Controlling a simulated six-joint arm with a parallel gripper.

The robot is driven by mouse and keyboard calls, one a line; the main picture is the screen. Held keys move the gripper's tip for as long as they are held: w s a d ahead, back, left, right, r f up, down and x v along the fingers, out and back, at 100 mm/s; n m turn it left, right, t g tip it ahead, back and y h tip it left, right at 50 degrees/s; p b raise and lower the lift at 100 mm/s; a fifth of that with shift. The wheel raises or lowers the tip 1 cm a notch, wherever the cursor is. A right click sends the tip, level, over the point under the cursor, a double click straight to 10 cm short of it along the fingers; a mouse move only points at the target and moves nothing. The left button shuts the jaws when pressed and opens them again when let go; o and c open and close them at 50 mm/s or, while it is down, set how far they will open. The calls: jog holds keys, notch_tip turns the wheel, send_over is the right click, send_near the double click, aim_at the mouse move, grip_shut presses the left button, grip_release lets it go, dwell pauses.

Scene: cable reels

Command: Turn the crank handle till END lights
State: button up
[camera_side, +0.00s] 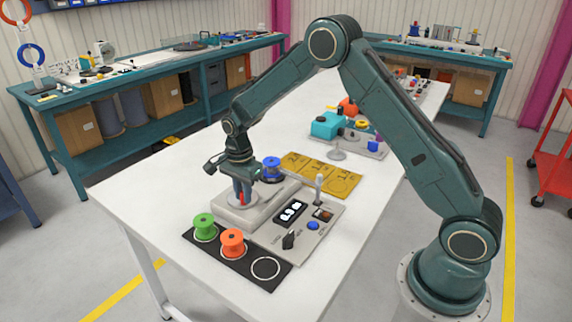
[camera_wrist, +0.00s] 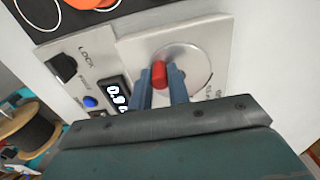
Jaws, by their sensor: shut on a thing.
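The crank handle is a red knob (camera_wrist: 160,75) on a pale round disc (camera_wrist: 199,62) of the grey winding machine; in the side view a bit of the red shows low between the fingers. My gripper (camera_wrist: 164,82) is shut on the red handle, one blue-grey finger on each side; it also shows in the side view (camera_side: 241,194), pointing down over the disc (camera_side: 233,202). The display (camera_side: 291,211) is lit with white digits; in the wrist view it is partly cut off and starts with 0. I cannot make out a lit END lamp.
A black mat (camera_side: 207,252) holds a green reel (camera_side: 205,228), an orange reel (camera_side: 232,242) and an empty ring. A blue reel (camera_side: 272,168) stands behind the gripper. The panel carries a black knob (camera_side: 289,240), blue button (camera_side: 313,226) and upright lever (camera_side: 319,186). A yellow board (camera_side: 317,178) lies behind.

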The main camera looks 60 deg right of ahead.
jog(key=shift+w+a, duration=0.3)
jog(key=shift+w, duration=0.15)
jog(key=shift+w+a, duration=0.15)
jog(key=shift+w, duration=0.6)
jog(key=o, duration=0.8)
jog(key=shift+r, duration=0.1)
jog(key=shift+r, duration=3.4)
